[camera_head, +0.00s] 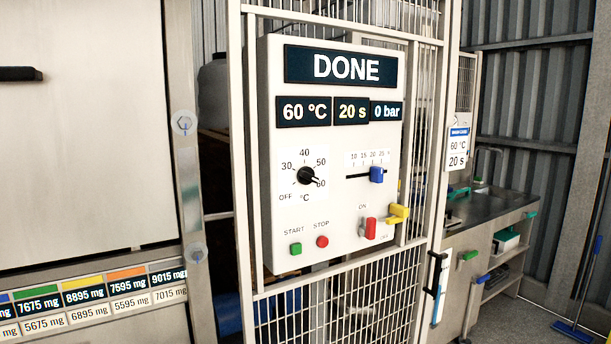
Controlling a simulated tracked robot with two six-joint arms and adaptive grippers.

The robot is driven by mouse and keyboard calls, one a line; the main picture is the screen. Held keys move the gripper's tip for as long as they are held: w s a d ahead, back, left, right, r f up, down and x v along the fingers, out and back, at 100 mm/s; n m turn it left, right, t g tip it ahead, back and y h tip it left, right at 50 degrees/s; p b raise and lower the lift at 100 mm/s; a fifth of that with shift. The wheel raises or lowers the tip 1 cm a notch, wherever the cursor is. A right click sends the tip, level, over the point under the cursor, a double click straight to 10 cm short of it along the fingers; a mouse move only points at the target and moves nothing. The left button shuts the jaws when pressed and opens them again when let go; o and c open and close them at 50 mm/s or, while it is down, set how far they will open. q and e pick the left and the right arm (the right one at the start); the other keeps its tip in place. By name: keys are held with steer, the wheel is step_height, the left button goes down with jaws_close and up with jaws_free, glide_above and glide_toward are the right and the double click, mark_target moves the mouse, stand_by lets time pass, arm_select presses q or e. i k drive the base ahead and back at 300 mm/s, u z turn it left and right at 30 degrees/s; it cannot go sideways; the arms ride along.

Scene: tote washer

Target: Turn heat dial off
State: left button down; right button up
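The heat dial (307,176) is a black round knob on the white control panel (335,225), in the middle of the head view. Its scale reads OFF, 30, 40, 50 and 60 °C, and its white mark points to the lower right, at 60. The panel's displays read DONE (340,67), 60 °C (304,111), 20 s (351,111) and 0 bar (386,111). Neither of my grippers shows in this view.
Below the dial are a green START button (295,249) and a red STOP button (322,241). To its right are a blue slider (376,174), a red switch (370,228) and a yellow handle (398,213). A wire mesh frame (340,300) surrounds the panel. A sink counter (490,212) stands at right.

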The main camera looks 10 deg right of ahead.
mark_target(306, 174)
steer(key=u, duration=0.05)
steer(key=i, duration=0.95)
steer(key=z, duration=0.1)
